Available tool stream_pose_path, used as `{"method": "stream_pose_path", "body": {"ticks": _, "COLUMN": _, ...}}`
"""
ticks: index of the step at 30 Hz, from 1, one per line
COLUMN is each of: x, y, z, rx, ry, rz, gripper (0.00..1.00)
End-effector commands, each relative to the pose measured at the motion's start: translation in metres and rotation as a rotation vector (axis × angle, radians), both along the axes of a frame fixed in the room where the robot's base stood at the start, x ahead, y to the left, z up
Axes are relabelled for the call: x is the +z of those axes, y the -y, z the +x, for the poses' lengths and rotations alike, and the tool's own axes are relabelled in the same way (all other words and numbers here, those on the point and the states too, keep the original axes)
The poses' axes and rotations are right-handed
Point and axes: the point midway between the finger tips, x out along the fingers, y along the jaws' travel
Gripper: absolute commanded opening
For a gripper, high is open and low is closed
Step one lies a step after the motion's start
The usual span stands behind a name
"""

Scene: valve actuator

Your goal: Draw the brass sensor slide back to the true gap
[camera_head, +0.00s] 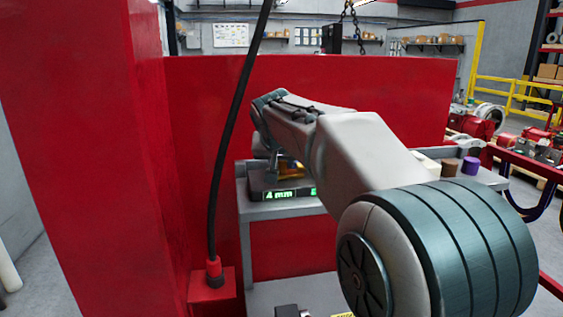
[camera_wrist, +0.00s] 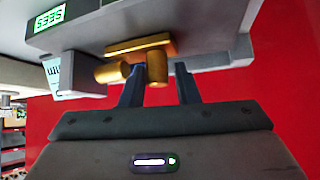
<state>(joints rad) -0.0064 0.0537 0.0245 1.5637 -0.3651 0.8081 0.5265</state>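The brass sensor slide (camera_wrist: 140,45) shows in the wrist view under a grey instrument housing (camera_wrist: 100,35). It has a flat brass plate, a brass post (camera_wrist: 157,68) and a brass knob (camera_wrist: 109,72) to the left. My gripper (camera_wrist: 160,80) has its two dark fingers apart, one on each side of the post; red shows between the post and the right finger. Whether the left finger touches it I cannot tell. In the head view the housing (camera_head: 258,180) carries a green display, partly reading "4 mm"; my arm hides most of the slide and gripper.
The housing sits on a grey bench (camera_head: 280,209) before a red panel (camera_head: 200,110). A black cable (camera_head: 228,140) hangs at the left. A purple cylinder (camera_head: 470,166) and a brown one (camera_head: 449,168) stand on the bench's right. A white tag (camera_wrist: 57,78) shows beside the housing.

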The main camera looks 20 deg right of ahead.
Motion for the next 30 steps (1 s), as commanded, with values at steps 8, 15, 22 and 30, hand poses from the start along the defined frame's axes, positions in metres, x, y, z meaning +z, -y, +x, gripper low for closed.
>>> {"method": "stream_pose_path", "body": {"ticks": 8, "x": 0.032, "y": -0.011, "z": -0.031, "rx": 0.001, "ry": 0.007, "rz": 0.001, "gripper": 0.28}}
{"method": "stream_pose_path", "body": {"ticks": 15, "x": 0.071, "y": -0.024, "z": -0.067, "rx": 0.001, "ry": 0.005, "rz": 0.0, "gripper": 0.28}}
{"method": "stream_pose_path", "body": {"ticks": 22, "x": 0.092, "y": -0.031, "z": -0.087, "rx": 0.001, "ry": 0.003, "rz": 0.0, "gripper": 0.28}}
{"method": "stream_pose_path", "body": {"ticks": 30, "x": 0.096, "y": -0.032, "z": -0.091, "rx": 0.0, "ry": 0.001, "rz": 0.0, "gripper": 0.28}}
